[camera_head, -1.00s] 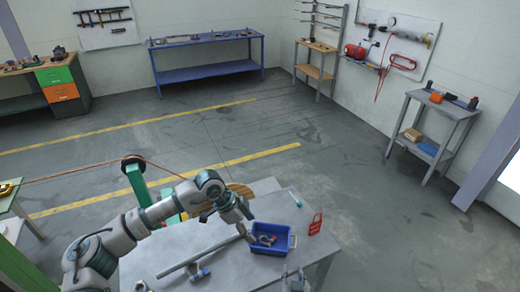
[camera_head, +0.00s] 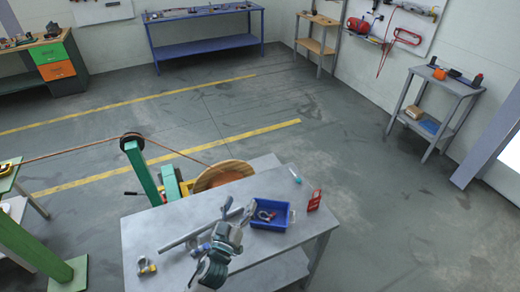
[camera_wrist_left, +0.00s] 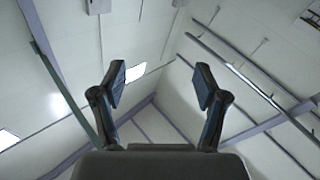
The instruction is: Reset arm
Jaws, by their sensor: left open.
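My left arm is folded up close to the head camera over the grey table (camera_head: 150,232). Its gripper (camera_head: 238,208) points upward, with the fingers spread and nothing between them. In the left wrist view the open gripper (camera_wrist_left: 160,88) shows two dark fingers wide apart against the white ceiling and its beams. The gripper appears just left of the blue bin (camera_head: 287,217) in the head view and hides part of the metal bar (camera_head: 185,240). My right gripper is not in view.
The bin holds a shackle (camera_head: 265,215). A red tag-like piece (camera_head: 314,200) and a small teal-ended item (camera_head: 295,175) are to its right. Another shackle (camera_head: 146,266) lies at left. A wooden reel (camera_head: 225,175) and green post (camera_head: 143,175) stand behind the table.

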